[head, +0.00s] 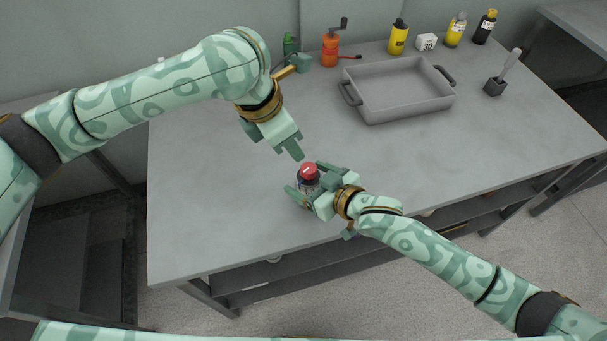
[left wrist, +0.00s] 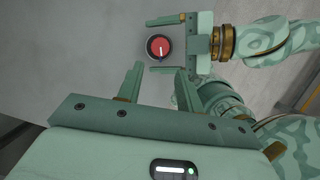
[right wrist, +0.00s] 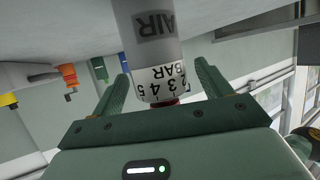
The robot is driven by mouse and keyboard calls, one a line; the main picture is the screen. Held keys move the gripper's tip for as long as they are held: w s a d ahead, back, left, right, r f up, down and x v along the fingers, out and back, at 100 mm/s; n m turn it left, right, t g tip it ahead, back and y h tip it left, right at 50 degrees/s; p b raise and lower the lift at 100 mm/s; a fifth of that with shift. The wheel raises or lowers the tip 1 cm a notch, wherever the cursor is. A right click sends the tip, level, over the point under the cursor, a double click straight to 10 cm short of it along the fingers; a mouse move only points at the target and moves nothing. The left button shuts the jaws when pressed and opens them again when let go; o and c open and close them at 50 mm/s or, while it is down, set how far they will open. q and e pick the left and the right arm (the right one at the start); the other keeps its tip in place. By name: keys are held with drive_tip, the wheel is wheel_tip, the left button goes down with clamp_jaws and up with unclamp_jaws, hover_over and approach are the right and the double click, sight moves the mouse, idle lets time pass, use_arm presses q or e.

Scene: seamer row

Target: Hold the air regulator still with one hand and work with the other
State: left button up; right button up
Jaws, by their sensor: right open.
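The air regulator (head: 308,174) stands upright near the table's front edge, with a red knob on top. The right wrist view shows its pale body (right wrist: 158,45) upside down, with "AIR" and a numbered BAR scale. My right gripper (head: 306,184) is open around it, one finger on each side, with gaps to the body in the right wrist view. My left gripper (head: 291,152) is open and empty, above and behind the regulator, apart from it. The left wrist view shows the red knob (left wrist: 160,47), with a white mark, beyond the left fingertips.
A grey tray (head: 362,117) with two handles stands on the table (head: 215,215). Behind it are an orange crank device (head: 330,50), a green item (head: 291,45), several bottles and a white "30" block (head: 426,42). A brush holder (head: 494,87) stands right. The table's left part is clear.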

drive_tip(key=shift+x, duration=1.2)
